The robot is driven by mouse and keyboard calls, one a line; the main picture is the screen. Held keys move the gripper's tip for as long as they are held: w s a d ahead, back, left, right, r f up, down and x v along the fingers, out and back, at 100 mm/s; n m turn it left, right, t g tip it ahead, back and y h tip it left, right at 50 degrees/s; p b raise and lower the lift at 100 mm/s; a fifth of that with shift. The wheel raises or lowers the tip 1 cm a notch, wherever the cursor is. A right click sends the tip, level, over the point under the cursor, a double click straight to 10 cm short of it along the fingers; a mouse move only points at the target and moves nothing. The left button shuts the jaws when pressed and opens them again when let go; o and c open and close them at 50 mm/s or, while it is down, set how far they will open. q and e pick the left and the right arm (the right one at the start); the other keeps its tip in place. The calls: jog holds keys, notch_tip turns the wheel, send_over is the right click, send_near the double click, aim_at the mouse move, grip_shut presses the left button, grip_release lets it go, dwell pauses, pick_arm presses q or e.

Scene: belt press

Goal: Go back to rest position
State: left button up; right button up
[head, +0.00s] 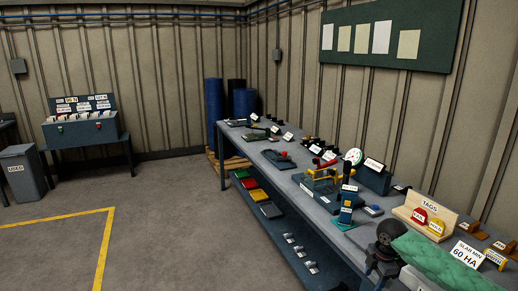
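Neither of my grippers can be made out in the head view. The long grey workbench (343,246) runs along the right wall, from the back middle to the near right. A dark, round-headed item (389,233) stands at its near end beside a green cloth-like sheet (432,259); I cannot tell what it is.
Coloured trays (258,196) lie on the bench's lower shelf. At the left are a grey bin (22,172) and a table with a sorting box (82,128). The floor (165,215) is clear.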

jog(key=s+a+f+m, duration=0.3)
jog(key=s+a+f, duration=0.2)
jog(key=f, duration=0.5)
jog(key=s+a+f+m+t+y, duration=0.1)
jog(key=s+a+f+m, duration=0.3)
jog(key=f, duration=0.6)
jog(key=s+a+f+m, duration=0.2)
jog(key=s+a+f, duration=0.3)
jog(key=f, duration=0.5)
pick_arm(q)
jog(key=shift+w+d+r, duration=0.15)
jog(key=shift+d+r, duration=0.05)
jog(key=shift+d, duration=0.4)
pick_arm(e)
jog(key=s+a+f+m, duration=0.2)
jog(key=s+f, duration=0.4)
jog(key=s, duration=0.4)
jog(key=s+a+f+m, duration=0.1)
jog(key=s+f+m, duration=0.2)
jog(key=s+f, duration=0.3)
jog(key=s+a+f+m+h, duration=0.1)
jog(key=s+f, duration=0.6)
jog(key=s, duration=0.7)
jog(key=a+m, duration=0.1)
jog(key=m, duration=0.1)
jog(key=shift+a+m+g, duration=0.3)
